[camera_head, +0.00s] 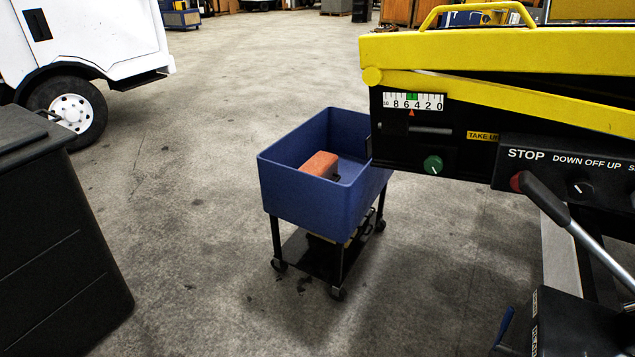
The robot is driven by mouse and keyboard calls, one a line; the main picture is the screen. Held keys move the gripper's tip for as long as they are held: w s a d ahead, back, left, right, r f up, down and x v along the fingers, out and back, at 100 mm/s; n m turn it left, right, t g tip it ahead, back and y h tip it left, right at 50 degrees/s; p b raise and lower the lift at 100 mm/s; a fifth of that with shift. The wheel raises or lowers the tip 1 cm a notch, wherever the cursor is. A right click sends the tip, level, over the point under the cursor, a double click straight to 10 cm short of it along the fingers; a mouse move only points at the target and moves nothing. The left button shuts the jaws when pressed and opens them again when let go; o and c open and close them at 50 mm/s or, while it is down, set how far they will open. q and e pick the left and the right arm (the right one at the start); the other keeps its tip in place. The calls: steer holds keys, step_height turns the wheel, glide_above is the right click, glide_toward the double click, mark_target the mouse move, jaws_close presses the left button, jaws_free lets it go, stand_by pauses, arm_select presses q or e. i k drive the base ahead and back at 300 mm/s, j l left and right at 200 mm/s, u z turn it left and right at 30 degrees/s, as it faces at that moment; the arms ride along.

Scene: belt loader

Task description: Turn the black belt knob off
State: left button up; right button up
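On the black control panel (545,172) of the belt loader at the right, a black knob (580,188) sits under the words "DOWN OFF UP". It has a small light mark, but its exact setting is too small to tell. No label here reads "belt", so I cannot tell whether this is the belt knob. A red button (517,181) sits under "STOP", left of the knob. Neither of my grippers is in view.
A lever with a black grip (543,198) rises in front of the panel. A green knob (433,165) sits on the loader's side below a scale (413,102). A blue cart (312,205) holding an orange object stands left of it. A black bin (55,240) is at far left.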

mark_target(579, 189)
steer(key=z, duration=1.5)
